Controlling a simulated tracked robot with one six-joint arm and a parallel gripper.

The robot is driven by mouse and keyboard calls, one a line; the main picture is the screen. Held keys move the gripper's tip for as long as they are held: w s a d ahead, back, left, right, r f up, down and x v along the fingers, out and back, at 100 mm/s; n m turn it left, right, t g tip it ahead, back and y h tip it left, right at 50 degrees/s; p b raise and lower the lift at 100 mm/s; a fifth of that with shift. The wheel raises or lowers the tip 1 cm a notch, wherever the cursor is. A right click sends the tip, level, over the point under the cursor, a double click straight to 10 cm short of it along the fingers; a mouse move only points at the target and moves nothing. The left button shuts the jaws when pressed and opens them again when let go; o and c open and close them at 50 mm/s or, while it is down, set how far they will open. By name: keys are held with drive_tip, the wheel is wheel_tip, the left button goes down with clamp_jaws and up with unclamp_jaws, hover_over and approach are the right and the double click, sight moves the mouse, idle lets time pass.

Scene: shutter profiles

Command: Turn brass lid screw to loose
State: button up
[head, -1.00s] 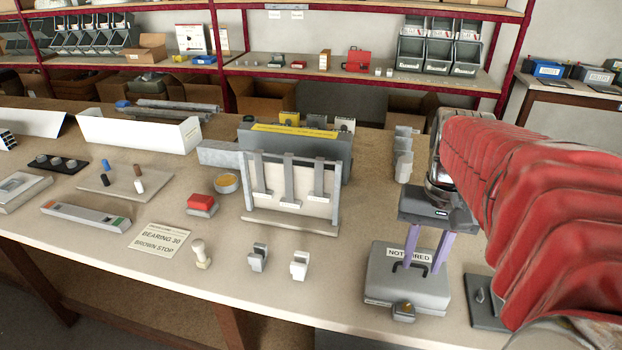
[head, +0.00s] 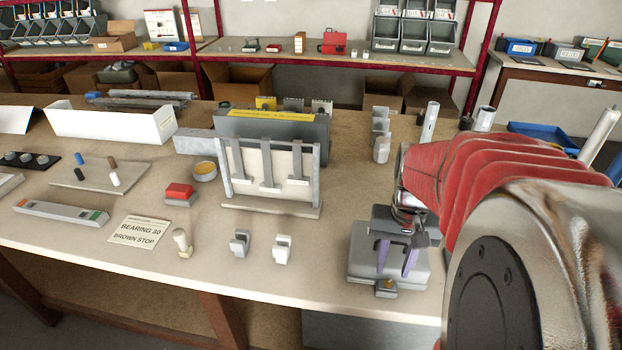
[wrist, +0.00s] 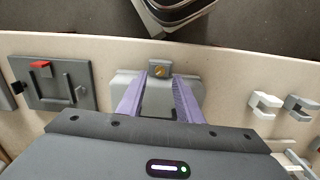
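The brass lid screw (head: 387,285) is a small brass spot on a grey latch block at the front edge of a grey lidded box (head: 358,268). In the wrist view, the screw (wrist: 160,71) shows at top centre, just past the fingertips, with the box (wrist: 122,82) beneath the fingers. My gripper (head: 394,272) is open, its two purple fingers apart and empty. It hangs over the box's front part, behind the screw. It also shows in the wrist view (wrist: 158,82), a finger on each side of the screw's line. Contact with the box cannot be told. The box's label and handle are hidden.
A white clip (head: 283,249) and a grey clip (head: 240,242) stand left of the box. A framed rack (head: 270,170) stands behind them. In the wrist view, a dark plate with a red part (wrist: 55,80) lies left of the box. The table's front edge is close to the screw.

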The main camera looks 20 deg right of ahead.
sight(390, 282)
drive_tip(key=shift+f, duration=2.15)
drive_tip(key=shift+s, duration=0.1)
clamp_jaws()
